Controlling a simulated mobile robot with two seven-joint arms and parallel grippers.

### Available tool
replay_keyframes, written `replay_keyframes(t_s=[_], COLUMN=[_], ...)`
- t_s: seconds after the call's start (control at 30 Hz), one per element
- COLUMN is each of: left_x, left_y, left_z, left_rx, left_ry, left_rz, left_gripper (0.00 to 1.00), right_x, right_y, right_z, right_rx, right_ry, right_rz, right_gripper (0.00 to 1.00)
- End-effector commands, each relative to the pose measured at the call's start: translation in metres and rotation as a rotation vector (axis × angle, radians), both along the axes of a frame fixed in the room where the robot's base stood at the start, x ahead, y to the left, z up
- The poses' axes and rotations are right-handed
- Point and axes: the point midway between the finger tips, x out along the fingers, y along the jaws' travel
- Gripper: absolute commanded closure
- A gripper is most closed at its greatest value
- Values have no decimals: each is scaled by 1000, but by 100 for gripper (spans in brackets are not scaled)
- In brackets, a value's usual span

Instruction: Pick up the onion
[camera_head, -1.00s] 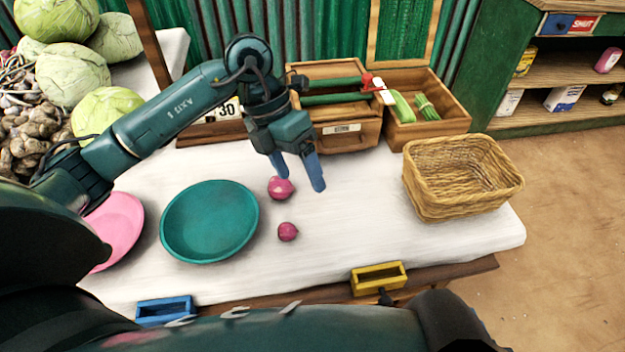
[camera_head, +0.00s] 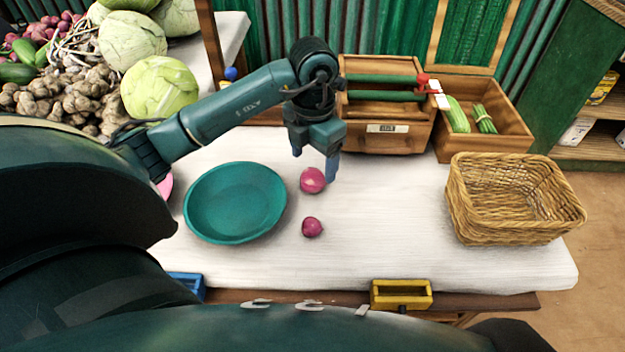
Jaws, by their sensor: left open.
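Two red-purple onions lie on the white-covered table. The larger onion (camera_head: 313,180) is farther back, and the smaller onion (camera_head: 312,227) lies nearer to me. My left gripper (camera_head: 315,163) reaches in from the left with its blue fingers pointing down. It is open and empty, just behind and above the larger onion, with its right finger close beside that onion's right side. I cannot tell whether they touch. My right gripper is out of view.
A teal plate (camera_head: 235,203) lies left of the onions. A wicker basket (camera_head: 513,200) stands at the right. Wooden boxes (camera_head: 388,128) stand at the back. A yellow tray (camera_head: 401,294) is at the front edge. The table between onions and basket is clear.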

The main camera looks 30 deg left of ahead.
Motion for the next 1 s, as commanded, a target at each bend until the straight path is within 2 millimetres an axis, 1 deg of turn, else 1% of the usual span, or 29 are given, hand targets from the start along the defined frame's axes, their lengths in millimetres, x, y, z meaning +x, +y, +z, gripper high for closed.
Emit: replay_keyframes(t_s=[0.03, 0.2, 0.3, 0.53, 0.57, 1.0], left_x=[-2, -3, -3, -3, -3, -3], left_y=[0, 1, 1, 1, 1, 1], left_z=[-11, -35, -41, -42, -42, -41], left_rx=[-2, -1, -1, -1, -1, -1], left_ry=[7, 4, 2, 1, 1, 1], left_rz=[0, 0, -1, -1, -1, -1], left_gripper=[26, 26, 26, 26, 28, 64], right_x=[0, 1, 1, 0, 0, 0], right_y=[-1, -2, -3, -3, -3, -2], right_z=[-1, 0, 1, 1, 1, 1], right_rx=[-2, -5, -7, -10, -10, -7], right_ry=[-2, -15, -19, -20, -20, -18], right_rz=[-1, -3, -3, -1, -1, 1], right_gripper=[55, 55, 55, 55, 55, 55])
